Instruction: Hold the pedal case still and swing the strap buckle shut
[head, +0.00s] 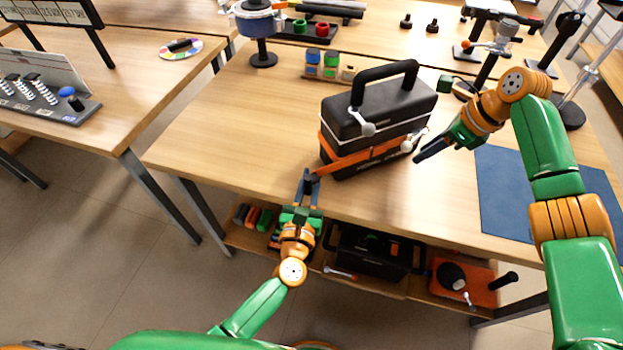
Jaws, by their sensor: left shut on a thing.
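The black pedal case (365,115) stands upright on the wooden table, with a black handle (385,74) on top. An orange strap (350,162) runs along its lower front, and its left end reaches past the case's left corner. My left gripper (309,178) is at the table's front edge, shut on the left end of the orange strap. My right gripper (420,155) is just right of the case, apart from it; its fingers overlap, hiding its opening.
A blue mat (520,185) lies at the right under my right arm. Small coloured bottles (322,64) stand behind the case, and a blue-topped stand (262,30) is farther back. The table left of the case is clear. A shelf below holds a black bin (370,258).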

